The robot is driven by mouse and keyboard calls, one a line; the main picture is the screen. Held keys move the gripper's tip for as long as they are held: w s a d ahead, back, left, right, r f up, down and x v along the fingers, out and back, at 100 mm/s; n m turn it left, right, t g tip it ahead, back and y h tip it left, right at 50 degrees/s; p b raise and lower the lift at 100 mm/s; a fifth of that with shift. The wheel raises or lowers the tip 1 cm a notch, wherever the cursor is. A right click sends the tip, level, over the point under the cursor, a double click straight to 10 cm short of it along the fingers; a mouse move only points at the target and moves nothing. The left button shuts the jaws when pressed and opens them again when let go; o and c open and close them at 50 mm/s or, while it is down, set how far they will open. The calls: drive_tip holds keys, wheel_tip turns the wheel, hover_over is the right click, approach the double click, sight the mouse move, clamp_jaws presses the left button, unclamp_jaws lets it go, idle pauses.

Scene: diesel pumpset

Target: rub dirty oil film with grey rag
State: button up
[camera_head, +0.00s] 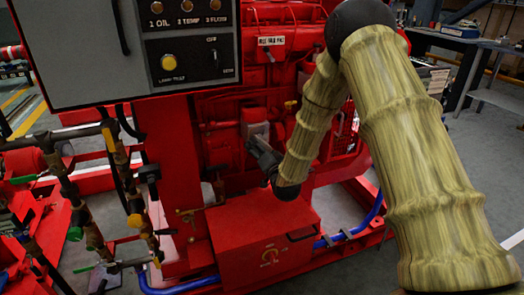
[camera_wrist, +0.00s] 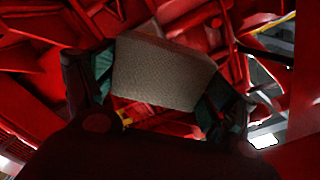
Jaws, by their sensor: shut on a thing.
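My gripper (camera_head: 258,142) is in front of the red engine in the head view. It is shut on the grey rag (camera_head: 259,130), which shows as a small pale patch at its tip. In the wrist view the grey rag (camera_wrist: 162,73) is a flat, textured block between the two fingers (camera_wrist: 160,92). The rag is close to the red engine face (camera_head: 222,145); I cannot tell whether it touches. I cannot make out the dirty oil film in either view; the rag and gripper hide part of the engine surface.
A grey control panel (camera_head: 85,85) juts out at upper left. Pipes with valves (camera_head: 120,185) stand at left. A red box (camera_head: 262,240) sits below the gripper, with a blue hose (camera_head: 190,285) along its base. Grey floor (camera_head: 340,260) is open at right.

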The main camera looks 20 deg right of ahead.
sight(258, 134)
drive_tip(key=shift+w+a, duration=0.1)
drive_tip(key=shift+w, duration=2.45)
drive_tip(key=shift+w+b, duration=0.4)
drive_tip(key=shift+w, duration=0.6)
drive_tip(key=shift+w+d+p, duration=0.15)
drive_tip(key=shift+d+p, duration=0.15)
drive_tip(key=shift+d, duration=3.15)
drive_tip(key=shift+a, duration=0.1)
drive_tip(key=shift+a+r, duration=0.1)
drive_tip(key=shift+a, duration=3.35)
